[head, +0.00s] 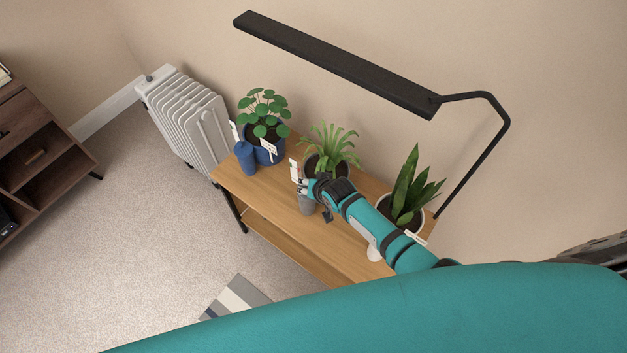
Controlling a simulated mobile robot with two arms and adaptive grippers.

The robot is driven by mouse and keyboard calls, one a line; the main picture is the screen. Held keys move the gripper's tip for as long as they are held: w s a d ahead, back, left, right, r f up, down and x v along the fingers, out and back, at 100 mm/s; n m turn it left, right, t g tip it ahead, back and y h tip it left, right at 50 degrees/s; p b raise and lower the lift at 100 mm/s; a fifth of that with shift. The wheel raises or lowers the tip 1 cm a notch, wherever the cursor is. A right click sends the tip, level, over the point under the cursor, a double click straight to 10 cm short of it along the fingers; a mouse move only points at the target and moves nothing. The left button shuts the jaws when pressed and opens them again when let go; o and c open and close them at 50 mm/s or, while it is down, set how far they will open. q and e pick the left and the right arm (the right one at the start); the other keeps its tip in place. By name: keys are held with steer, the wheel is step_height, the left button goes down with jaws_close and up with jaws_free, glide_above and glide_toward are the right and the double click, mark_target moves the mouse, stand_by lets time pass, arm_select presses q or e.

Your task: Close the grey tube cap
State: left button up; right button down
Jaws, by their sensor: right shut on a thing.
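The grey tube (306,204) stands upright near the front edge of the wooden plant table, about midway along it. My right gripper (307,188) comes in from the right and is shut at the top of this tube. Its fingers and wrist hide most of the cap there, so the cap's exact angle cannot be made out. My left gripper is out of view.
A blue tube (246,158) stands at the table's left end, and a white one (374,251) is partly under my arm. Potted plants (267,143) line the back of the table (272,192). A black lamp (335,62) hangs above. A radiator (188,117) stands left.

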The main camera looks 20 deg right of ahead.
steer(key=shift+w+a+r+g+h, duration=0.1)
steer(key=shift+w+a+g+h, duration=0.2)
steer(key=shift+g+h, duration=0.1)
steer(key=shift+w+a+f+g+h, duration=0.2)
steer(key=shift+w+f+g+h, duration=0.15)
steer(key=shift+g, duration=0.25)
steer(key=shift+w+a+f+n+g+h+b, duration=0.2)
steer(key=shift+f+g+h+b, duration=0.1)
steer(key=shift+g+h, duration=0.2)
steer(key=shift+w+a+f+n+g+h+b, duration=0.1)
steer(key=shift+f+n+g+h+b, duration=0.1)
steer(key=shift+g+h+b, duration=0.25)
steer(key=shift+g, duration=0.25)
steer(key=c, duration=1.2)
jaws_free()
steer(key=shift+o, duration=0.2)
steer(key=d+v, duration=0.1)
steer(key=v, duration=1.1)
steer(key=shift+a, duration=0.4)
